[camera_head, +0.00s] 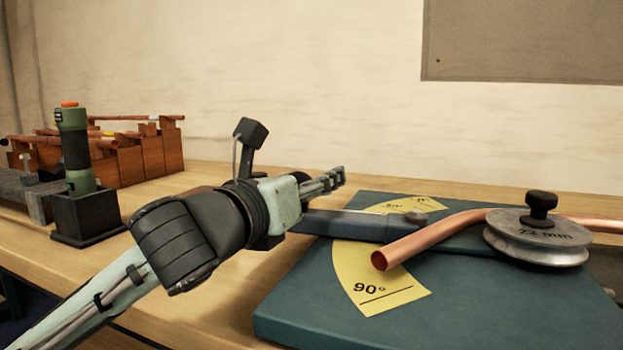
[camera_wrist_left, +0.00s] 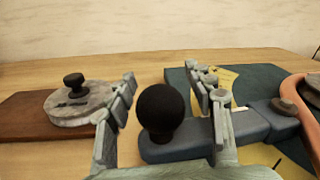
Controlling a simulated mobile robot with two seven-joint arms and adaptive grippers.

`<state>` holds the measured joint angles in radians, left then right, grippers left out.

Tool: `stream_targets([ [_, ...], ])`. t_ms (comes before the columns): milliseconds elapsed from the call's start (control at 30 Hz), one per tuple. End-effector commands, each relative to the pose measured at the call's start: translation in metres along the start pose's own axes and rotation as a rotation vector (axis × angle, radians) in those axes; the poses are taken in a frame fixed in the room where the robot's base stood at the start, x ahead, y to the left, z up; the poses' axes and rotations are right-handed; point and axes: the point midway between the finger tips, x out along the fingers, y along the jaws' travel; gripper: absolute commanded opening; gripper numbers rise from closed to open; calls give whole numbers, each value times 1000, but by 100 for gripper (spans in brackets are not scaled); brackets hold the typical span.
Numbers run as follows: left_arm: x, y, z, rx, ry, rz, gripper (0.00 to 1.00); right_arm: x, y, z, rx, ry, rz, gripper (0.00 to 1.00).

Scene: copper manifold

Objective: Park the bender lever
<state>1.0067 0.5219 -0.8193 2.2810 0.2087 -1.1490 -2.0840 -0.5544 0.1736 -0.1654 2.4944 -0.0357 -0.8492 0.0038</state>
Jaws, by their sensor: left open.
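The bender lever is a blue-grey bar (camera_head: 345,224) on the dark teal bender base (camera_head: 480,305). In the left wrist view the lever (camera_wrist_left: 185,148) carries a black ball knob (camera_wrist_left: 160,108) at its end. My left gripper (camera_head: 336,179) is open above the lever's left end; in its wrist view the fingers (camera_wrist_left: 165,85) stand on either side of the knob, with gaps visible. The knob is hidden behind my gripper in the head view. A copper tube (camera_head: 430,240) bends around the grey former wheel (camera_head: 538,238). A yellow scale (camera_head: 375,275) shows 90°. My right gripper is not in view.
A green tool with an orange top (camera_head: 76,150) stands in a black holder (camera_head: 88,218) at left. Red-brown wooden racks (camera_head: 150,155) hold copper pieces behind it. In the wrist view, a grey disc (camera_wrist_left: 85,104) sits on a brown board (camera_wrist_left: 25,118).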

Motion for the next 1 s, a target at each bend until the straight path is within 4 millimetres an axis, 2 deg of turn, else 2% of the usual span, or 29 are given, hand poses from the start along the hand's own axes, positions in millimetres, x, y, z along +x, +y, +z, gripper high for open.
stream_targets([
  [300,3,0,0,0,0,1,52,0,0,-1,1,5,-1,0],
  [700,3,0,0,0,0,1,2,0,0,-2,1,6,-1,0],
  [733,3,0,0,0,0,1,0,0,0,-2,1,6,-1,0],
  [1000,3,0,0,0,1,1,0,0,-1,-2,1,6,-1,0],
])
